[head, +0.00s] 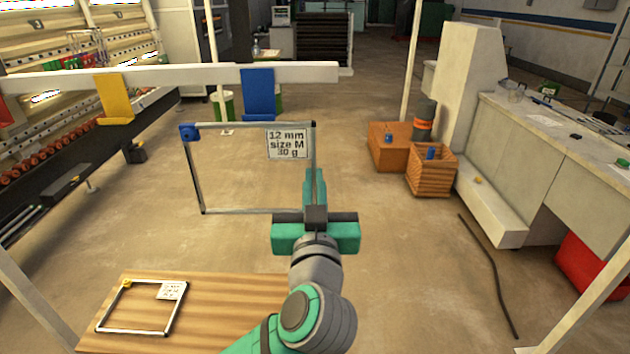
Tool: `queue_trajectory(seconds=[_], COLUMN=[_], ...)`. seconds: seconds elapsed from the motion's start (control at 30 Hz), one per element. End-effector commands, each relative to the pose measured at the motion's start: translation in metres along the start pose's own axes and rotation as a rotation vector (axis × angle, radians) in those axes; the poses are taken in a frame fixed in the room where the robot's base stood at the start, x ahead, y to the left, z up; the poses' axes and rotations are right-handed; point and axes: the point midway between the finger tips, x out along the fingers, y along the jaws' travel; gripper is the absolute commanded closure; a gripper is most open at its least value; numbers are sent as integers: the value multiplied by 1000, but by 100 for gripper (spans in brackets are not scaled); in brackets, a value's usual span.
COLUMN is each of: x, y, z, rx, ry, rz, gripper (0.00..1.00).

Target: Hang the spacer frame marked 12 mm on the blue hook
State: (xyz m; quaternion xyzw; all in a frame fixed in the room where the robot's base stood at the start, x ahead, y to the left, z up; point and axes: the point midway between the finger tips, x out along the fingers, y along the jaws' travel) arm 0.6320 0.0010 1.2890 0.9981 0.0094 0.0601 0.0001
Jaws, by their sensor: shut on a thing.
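The spacer frame marked 12 mm (194,175) is a thin rectangle with a blue corner piece and a white label reading "12 mm size M 30 g". It hangs upright in the air in the head view. My gripper (315,185) is shut on its right side bar, and the fingers hide part of that bar. The blue hook (258,95) is a plate on a white rail (190,76). The frame's top bar appears just below the hook's lower end in the picture. I cannot tell the gap in depth between them.
A yellow hook (115,98) is on the same rail, to the left. A second frame (138,330) with a yellow corner lies on the wooden table (230,300) at lower left. The washer (60,150) stands at left.

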Motion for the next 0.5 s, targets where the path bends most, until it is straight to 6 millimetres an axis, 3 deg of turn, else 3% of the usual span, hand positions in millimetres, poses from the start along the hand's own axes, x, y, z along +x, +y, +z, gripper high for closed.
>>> queue_trajectory(seconds=[0.33,0.5], x=[18,30], y=[-8,-2], z=[4,6], rx=[4,2], ry=[-1,1], rz=[-13,-4], gripper=[100,100])
